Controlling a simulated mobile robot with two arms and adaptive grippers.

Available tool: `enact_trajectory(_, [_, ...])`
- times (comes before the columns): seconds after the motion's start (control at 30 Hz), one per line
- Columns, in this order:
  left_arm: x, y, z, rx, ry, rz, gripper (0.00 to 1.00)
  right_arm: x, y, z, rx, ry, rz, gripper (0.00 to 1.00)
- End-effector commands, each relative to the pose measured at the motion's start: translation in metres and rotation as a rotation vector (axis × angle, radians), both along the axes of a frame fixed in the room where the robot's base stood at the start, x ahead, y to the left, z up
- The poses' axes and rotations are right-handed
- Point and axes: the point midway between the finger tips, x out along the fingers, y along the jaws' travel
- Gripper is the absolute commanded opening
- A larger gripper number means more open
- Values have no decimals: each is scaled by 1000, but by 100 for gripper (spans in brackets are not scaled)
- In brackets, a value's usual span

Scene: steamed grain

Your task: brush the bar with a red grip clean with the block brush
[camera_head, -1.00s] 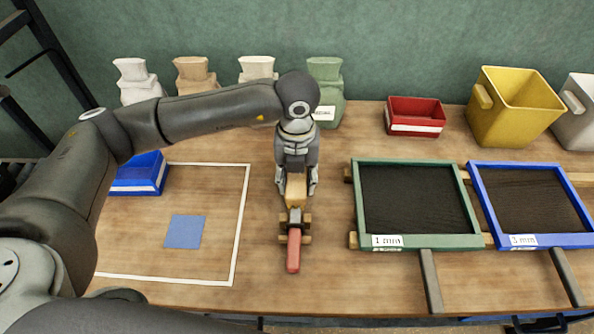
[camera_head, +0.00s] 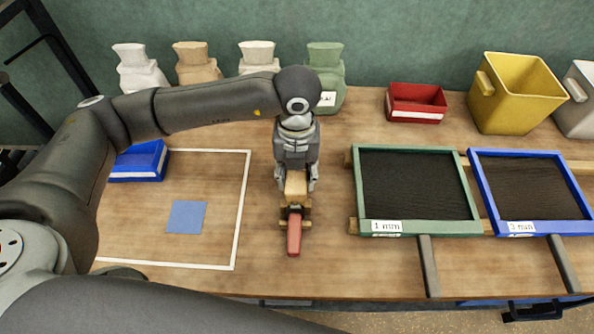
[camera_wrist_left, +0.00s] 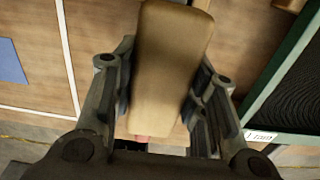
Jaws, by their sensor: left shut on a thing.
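The bar with a red grip (camera_head: 294,238) lies on the table, its red end toward me, resting on a small wooden holder (camera_head: 305,223). My left gripper (camera_head: 297,184) is above the bar's far part and shut on the block brush (camera_head: 296,188), a tan wooden block. In the left wrist view the block brush (camera_wrist_left: 170,65) sits between the two fingers, and a bit of the red grip (camera_wrist_left: 141,138) shows below it. The brush hides the bar's far part. Whether the brush touches the bar I cannot tell. My right gripper is not in view.
To the right stand a green-framed sieve (camera_head: 478,227) and a blue-framed sieve (camera_head: 560,233). To the left are a white outline (camera_head: 241,205), a blue square (camera_head: 187,217) and a blue bin (camera_head: 138,162). Sacks, a red bin (camera_head: 416,102) and a yellow bin (camera_head: 515,95) line the back.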

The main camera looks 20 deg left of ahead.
Motion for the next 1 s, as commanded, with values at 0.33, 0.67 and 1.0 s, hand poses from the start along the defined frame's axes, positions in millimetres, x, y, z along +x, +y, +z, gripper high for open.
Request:
enact_trajectory(0.33, [1, -1, 40, -3, -5, -1, 21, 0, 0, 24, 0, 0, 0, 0])
enact_trajectory(0.67, [2, -1, 73, -3, -6, 0, 21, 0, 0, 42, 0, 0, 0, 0])
enact_trajectory(1.0, [1, 0, 76, -3, -5, 0, 21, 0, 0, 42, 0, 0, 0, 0])
